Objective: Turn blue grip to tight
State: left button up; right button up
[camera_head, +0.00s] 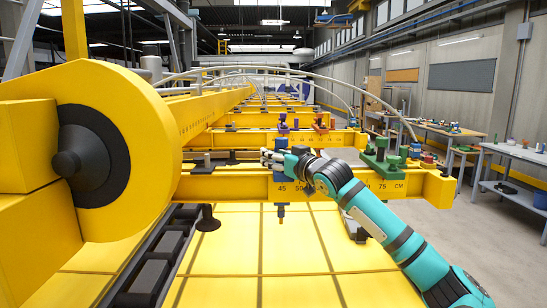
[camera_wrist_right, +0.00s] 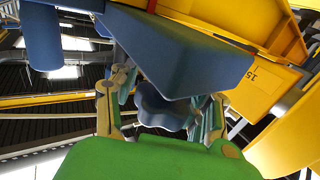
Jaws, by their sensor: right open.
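The blue grip (camera_wrist_right: 160,108) is a lobed knob under a large blue block (camera_wrist_right: 180,50) in the right wrist view. My right gripper (camera_wrist_right: 167,98) has its two fingers apart, one on each side of the knob. I cannot tell whether either finger touches it. In the head view my right gripper (camera_head: 272,157) is at the near yellow beam, by the blue fitting (camera_head: 281,143), and largely hides it. No tight marking is readable. My left gripper is out of view.
The yellow beam (camera_head: 232,187) carries a printed scale and a green clamp (camera_head: 382,158) to the right. Purple and red-brown clamps sit on the beam behind. A large yellow round housing (camera_head: 130,105) fills the left. Yellow panels (camera_head: 290,265) lie below.

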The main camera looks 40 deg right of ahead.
jog(key=shift+s, duration=0.1)
jog(key=shift+c, duration=1.4)
jog(key=shift+w+f, duration=0.1)
jog(key=shift+w, duration=0.15)
grip_shut()
jog(key=shift+s, duration=0.1)
